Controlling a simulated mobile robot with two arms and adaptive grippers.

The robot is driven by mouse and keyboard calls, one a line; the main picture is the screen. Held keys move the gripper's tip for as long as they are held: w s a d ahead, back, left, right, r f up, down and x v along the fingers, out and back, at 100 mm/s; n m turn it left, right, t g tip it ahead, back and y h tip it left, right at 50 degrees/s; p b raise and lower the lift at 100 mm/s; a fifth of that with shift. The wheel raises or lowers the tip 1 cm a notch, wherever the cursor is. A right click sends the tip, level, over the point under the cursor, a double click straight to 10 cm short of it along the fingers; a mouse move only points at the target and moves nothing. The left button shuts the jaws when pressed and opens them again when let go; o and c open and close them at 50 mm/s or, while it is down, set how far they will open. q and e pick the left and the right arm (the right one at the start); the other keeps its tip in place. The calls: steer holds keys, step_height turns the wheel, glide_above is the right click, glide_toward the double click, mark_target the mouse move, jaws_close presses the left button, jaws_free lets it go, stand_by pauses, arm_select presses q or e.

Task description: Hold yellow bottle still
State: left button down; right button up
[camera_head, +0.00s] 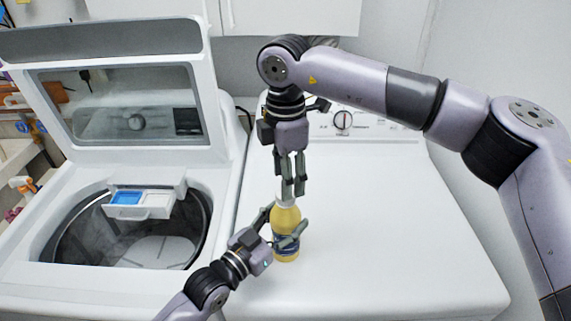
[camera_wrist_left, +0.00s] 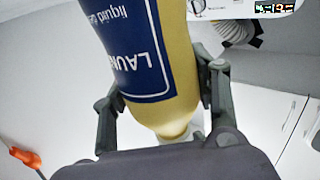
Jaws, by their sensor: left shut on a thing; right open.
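The yellow bottle (camera_head: 286,219) stands upright on the white top of the closed machine, with a blue label and a white cap (camera_head: 286,202). My left gripper (camera_head: 282,228) is shut on the bottle's body, one finger on each side. In the left wrist view, the bottle (camera_wrist_left: 178,55) fills the upper middle, its blue label upside down, between the fingers of my left gripper (camera_wrist_left: 163,88). My right gripper (camera_head: 293,189) points down from above, open, with its fingertips at the cap. I cannot tell whether they touch it.
An open top-loading washer (camera_head: 225,190) stands on the left, its lid (camera_head: 125,105) raised. The closed machine (camera_head: 390,215) has free room on its top to the right of the bottle. A control panel with a knob (camera_head: 343,120) is behind.

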mark_target(278, 194)
steer(key=shift+f, duration=1.95)
steer(key=shift+c, duration=0.4)
